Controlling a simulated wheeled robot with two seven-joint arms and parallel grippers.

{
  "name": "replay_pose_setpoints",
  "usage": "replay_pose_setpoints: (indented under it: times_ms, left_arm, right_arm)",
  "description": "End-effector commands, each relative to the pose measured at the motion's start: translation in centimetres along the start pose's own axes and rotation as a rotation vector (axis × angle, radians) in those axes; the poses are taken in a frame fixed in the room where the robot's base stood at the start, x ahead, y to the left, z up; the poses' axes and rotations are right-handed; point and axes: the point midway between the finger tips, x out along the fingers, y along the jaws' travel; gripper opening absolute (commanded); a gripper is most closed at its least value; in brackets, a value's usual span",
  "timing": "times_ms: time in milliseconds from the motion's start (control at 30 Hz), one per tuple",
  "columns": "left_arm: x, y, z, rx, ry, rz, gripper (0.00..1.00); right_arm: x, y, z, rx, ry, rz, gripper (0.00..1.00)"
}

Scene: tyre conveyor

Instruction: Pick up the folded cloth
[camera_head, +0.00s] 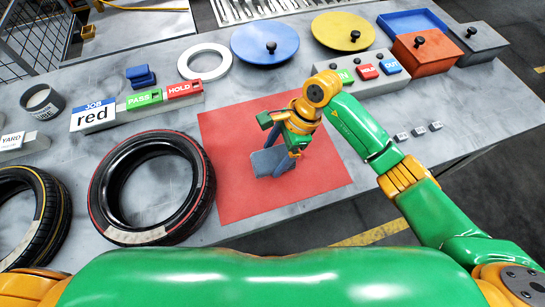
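The folded cloth (266,161) looks like a small grey-blue piece lying on the red mat (240,200). My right gripper (290,155) reaches in from the right and points down at the cloth's right side. Its fingers overlap the cloth in the picture and partly hide it. I cannot tell whether they are closed on it or only beside it. My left gripper is not in view.
Two tyres (103,195) (52,215) lie left of the mat. A sign reading "JOB red" (93,115) and PASS and HOLD blocks stand behind them. A button panel (365,75), round lids (265,45) and bins (430,58) are at the back. The mat's front is clear.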

Motion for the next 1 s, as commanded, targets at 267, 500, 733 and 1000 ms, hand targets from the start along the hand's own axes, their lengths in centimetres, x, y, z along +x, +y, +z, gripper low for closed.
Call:
replay_pose_setpoints:
  times_ms: [267, 500, 733, 1000]
  left_arm:
    - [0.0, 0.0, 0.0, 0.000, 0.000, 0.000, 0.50]
    - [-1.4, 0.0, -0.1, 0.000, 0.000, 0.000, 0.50]
    - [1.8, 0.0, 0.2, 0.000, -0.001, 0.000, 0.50]
    - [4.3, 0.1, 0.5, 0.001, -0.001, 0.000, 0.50]
  right_arm:
    - [0.0, 0.0, 0.0, 0.000, 0.000, 0.000, 0.26]
    - [-1.0, 0.0, 0.4, 0.001, -0.001, 0.000, 0.26]
    - [-4.7, 1.4, 3.3, -0.011, 0.002, -0.007, 0.26]
    - [-7.8, 7.1, 9.8, -0.018, 0.002, -0.005, 0.26]
